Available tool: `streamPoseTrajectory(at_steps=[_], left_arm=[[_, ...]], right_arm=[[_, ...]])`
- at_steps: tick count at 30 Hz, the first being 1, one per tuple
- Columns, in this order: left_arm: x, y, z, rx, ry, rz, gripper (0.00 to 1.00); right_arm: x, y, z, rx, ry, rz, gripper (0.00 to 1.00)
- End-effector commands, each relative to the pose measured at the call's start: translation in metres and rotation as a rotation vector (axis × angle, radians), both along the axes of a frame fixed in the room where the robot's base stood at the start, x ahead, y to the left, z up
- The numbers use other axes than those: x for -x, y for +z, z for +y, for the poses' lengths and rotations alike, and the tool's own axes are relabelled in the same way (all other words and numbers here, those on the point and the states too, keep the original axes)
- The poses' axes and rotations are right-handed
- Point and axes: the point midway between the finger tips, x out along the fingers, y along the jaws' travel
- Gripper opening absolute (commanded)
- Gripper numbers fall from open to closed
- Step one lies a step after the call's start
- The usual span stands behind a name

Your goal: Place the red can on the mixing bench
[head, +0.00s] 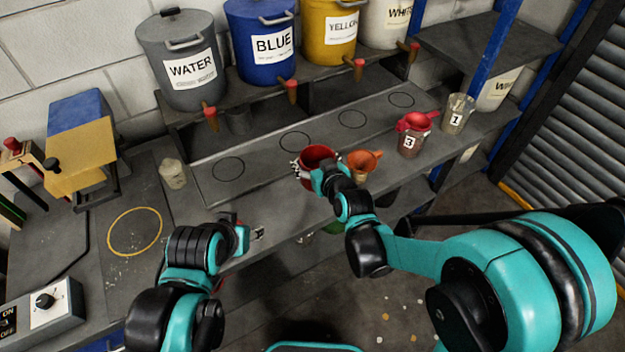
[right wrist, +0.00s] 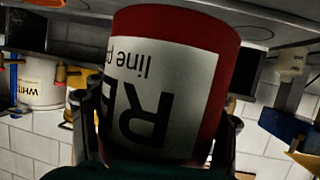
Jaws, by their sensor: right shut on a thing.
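The red can (head: 318,154) is in my right gripper (head: 318,172), over the front part of the grey bench with black rings (head: 262,160). In the right wrist view the red can (right wrist: 185,75) fills the middle, its white label upside down, with dark fingers on both sides. I cannot tell whether its base touches the bench. A dark bench top with a yellow ring (head: 134,208) lies at the left; I cannot tell which surface is the mixing bench. My left gripper (head: 256,235) is near the bench's front edge, with no object visible in it; its jaw opening is unclear.
Water (head: 190,70), blue (head: 262,45), yellow (head: 330,30) and white tanks with taps stand on the rear shelf. An orange funnel (head: 364,160), a cup marked 3 (head: 412,140) and a cup marked 1 (head: 456,114) stand right of the can. A control box (head: 45,305) sits front left.

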Motion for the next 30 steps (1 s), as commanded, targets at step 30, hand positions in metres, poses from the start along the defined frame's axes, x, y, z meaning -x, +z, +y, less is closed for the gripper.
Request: streamPoseTrajectory(at_steps=[30], left_arm=[[0.0, -0.056, 0.0, 0.0, 0.0, 0.0, 0.45]], right_arm=[[0.036, -0.109, 0.11, 0.0, -0.001, 0.0, 0.11]])
